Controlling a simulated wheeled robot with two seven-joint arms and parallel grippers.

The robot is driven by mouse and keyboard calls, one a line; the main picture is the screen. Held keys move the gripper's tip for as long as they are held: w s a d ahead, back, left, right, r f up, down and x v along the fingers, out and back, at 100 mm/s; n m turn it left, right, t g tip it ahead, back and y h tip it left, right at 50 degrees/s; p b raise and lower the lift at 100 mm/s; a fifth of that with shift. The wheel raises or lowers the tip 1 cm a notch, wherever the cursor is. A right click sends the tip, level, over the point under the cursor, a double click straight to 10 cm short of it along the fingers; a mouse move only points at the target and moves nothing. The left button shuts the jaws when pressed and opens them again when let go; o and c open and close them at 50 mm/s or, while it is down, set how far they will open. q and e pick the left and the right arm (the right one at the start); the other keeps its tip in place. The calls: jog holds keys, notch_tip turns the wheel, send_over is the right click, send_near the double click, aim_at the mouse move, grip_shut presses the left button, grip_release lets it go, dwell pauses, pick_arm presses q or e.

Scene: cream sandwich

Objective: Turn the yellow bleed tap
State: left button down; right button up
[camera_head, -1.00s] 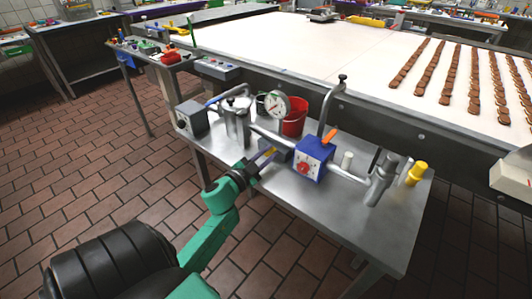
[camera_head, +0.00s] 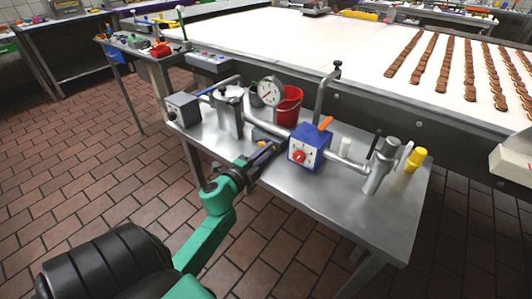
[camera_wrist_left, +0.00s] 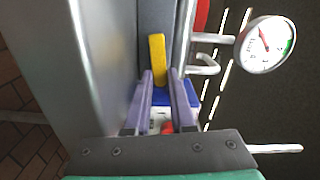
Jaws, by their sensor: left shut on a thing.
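The yellow bleed tap (camera_wrist_left: 157,55) shows in the left wrist view as a flat yellow bar. Its near end lies between the fingertips of my left gripper (camera_wrist_left: 161,76), which is shut on it. In the head view my left gripper (camera_head: 268,150) reaches in from the left at the front edge of the steel bench (camera_head: 330,200), beside a blue box (camera_head: 310,142) with a red dial. My fingers mostly hide the tap there. My right gripper is not in view.
A round gauge (camera_head: 267,92), a red bucket (camera_head: 289,105) and a steel pot (camera_head: 229,108) stand behind the gripper. A wide conveyor (camera_head: 300,55) runs behind the bench. Brick floor is clear at the front left.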

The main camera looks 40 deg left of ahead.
pick_arm(q)
jog(key=shift+f, duration=0.15)
dwell(0.4)
jog(key=c, duration=0.8)
grip_release()
jog(key=shift+o, duration=0.2)
